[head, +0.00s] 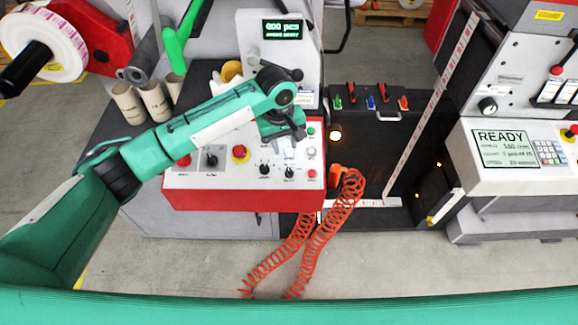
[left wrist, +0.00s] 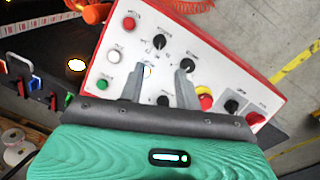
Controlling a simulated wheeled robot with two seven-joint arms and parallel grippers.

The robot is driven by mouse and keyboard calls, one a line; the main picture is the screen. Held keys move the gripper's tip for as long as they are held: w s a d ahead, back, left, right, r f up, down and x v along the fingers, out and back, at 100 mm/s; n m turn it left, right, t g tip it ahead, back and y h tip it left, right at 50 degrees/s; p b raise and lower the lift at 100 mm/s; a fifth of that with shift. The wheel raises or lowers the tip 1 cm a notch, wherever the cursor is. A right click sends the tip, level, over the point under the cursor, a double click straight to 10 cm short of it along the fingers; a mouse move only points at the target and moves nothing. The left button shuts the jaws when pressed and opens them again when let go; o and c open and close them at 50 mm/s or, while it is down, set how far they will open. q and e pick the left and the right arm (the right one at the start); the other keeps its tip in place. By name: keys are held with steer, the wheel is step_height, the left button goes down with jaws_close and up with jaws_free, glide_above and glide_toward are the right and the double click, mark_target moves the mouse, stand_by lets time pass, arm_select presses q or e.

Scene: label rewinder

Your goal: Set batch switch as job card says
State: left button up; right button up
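The white control panel with a red base (head: 228,181) carries buttons and black rotary knobs; the labels are too small to tell which is the batch switch. Two knobs sit in its front row, one (head: 264,169) left of the other (head: 289,172). They also show in the left wrist view, one (left wrist: 187,65) and the other (left wrist: 158,42). My left gripper (left wrist: 160,86) is open and empty over the panel, with another dark knob (left wrist: 163,100) partly visible between its fingers. In the head view my left gripper (head: 288,136) hides the panel's back part. I cannot make out a job card.
A yellow-and-red emergency stop (head: 240,152) and a black selector (head: 212,160) stand left of the gripper. A counter display (head: 283,28) reads 000 pcs. An orange coiled hose (head: 335,215) hangs at the front right. A READY screen (head: 505,147) is at the far right.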

mark_target(289, 170)
arm_select(q)
steer(key=f, duration=0.4)
steer(key=f+p, duration=0.1)
steer(key=f, duration=0.3)
steer(key=d+f+p, duration=0.1)
steer(key=f, duration=0.2)
steer(key=shift+w+f, duration=0.15)
steer(key=shift+f, duration=0.25)
jaws_close()
